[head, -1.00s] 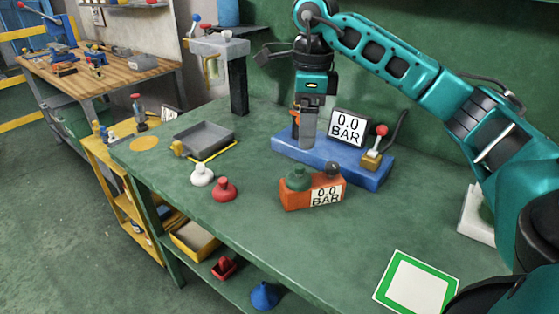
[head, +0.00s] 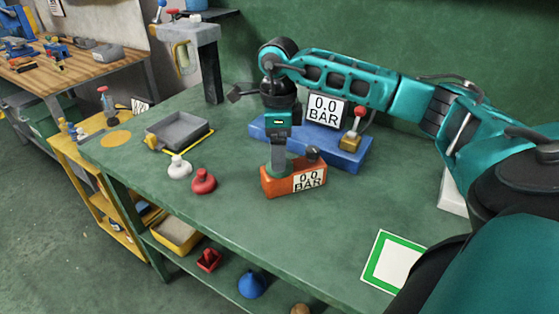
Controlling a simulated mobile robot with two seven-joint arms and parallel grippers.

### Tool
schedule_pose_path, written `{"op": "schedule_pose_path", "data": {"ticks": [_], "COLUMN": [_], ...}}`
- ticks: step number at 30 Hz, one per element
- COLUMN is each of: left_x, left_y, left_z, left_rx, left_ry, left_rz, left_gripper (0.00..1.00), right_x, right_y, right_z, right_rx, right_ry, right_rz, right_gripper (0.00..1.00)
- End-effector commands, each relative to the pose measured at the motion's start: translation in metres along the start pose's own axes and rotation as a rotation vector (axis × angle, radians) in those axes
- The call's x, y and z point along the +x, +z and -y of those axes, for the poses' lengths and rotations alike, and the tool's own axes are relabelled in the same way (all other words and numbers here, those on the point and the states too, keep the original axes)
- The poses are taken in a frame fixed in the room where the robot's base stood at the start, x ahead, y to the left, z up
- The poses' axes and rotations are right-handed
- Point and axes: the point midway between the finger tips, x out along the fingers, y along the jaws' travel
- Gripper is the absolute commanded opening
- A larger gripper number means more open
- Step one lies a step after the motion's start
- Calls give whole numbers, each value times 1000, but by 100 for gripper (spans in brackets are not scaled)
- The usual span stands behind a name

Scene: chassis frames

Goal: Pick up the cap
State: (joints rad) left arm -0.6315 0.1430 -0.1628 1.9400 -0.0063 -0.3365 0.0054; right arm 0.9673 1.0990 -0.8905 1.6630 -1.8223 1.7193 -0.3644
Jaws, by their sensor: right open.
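A green cap (head: 269,166) sits on the orange block with the "0.0 BAR" display (head: 309,181). My right gripper (head: 279,160) points down over the green cap and hides much of it; its fingers are at the cap's height. The jaws are open, and I cannot tell whether they touch the cap. A white cap-like piece (head: 179,167) and a red one (head: 203,181) stand on the green table to the left. My left gripper is not in view.
Behind the gripper is a blue base (head: 345,152) with a second display (head: 325,109) and a red-knobbed lever (head: 359,115). A grey tray (head: 178,130) lies to the left. A green-bordered white square (head: 394,262) lies at the front right. The front middle of the table (head: 250,228) is clear.

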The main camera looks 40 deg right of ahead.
Motion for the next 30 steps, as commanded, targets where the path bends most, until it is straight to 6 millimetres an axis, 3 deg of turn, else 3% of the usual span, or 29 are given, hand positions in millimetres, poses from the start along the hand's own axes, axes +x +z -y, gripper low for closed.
{"op": "schedule_pose_path", "data": {"ticks": [4, 12, 27, 30], "left_x": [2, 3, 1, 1], "left_y": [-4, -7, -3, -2], "left_z": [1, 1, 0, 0], "left_rx": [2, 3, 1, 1], "left_ry": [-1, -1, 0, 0], "left_rz": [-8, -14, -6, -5], "left_gripper": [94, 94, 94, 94], "right_x": [16, 18, 17, 17], "right_y": [0, 0, 0, 0], "right_z": [-1, -1, 0, 0], "right_rx": [-1, -1, -1, -1], "right_ry": [2, 1, 0, 0], "right_rz": [-1, 0, 1, 1], "right_gripper": [85, 84, 36, 33]}}
